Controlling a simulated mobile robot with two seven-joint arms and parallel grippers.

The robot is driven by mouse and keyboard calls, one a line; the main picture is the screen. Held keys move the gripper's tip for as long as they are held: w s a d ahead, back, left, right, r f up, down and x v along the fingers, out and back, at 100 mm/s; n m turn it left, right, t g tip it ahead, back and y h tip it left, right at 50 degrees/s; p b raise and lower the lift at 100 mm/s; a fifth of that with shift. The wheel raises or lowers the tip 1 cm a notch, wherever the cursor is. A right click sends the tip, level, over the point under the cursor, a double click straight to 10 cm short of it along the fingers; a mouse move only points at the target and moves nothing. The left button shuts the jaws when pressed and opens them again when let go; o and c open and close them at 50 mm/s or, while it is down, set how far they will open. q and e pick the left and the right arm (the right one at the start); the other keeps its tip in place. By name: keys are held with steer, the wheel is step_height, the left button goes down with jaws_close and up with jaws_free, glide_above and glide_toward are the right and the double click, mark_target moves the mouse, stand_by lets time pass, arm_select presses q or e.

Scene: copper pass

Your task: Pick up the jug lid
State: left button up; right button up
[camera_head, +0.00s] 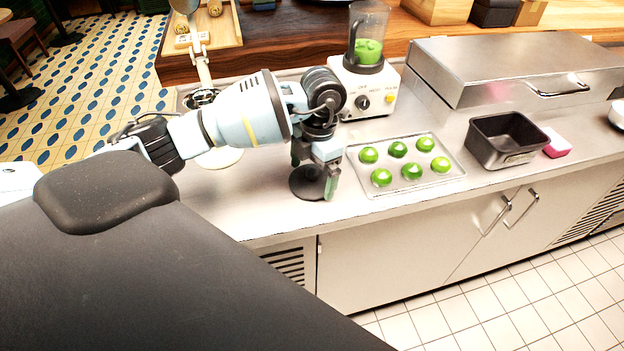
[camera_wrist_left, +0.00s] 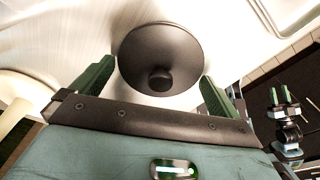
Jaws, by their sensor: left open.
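The jug lid (camera_head: 308,183) is a dark round disc lying on the steel counter. In the left wrist view the lid (camera_wrist_left: 160,50) shows whole, with a round knob in its middle. My left gripper (camera_head: 314,172) is open above the lid, pointing down. In the wrist view its green fingers (camera_wrist_left: 158,72) stand on either side of the knob, apart from it, with nothing held. The blender jug (camera_head: 368,35) has green contents and an open top. My right gripper (camera_wrist_left: 281,97) shows small at the right of the wrist view, its fingers apart and empty.
A metal tray (camera_head: 447,178) with several green limes lies just right of the lid. The blender base (camera_head: 362,96) stands behind. The counter's front edge is near the lid.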

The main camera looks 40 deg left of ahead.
arm_select(q)
steer(key=c, duration=0.6)
steer(key=shift+r, duration=0.1)
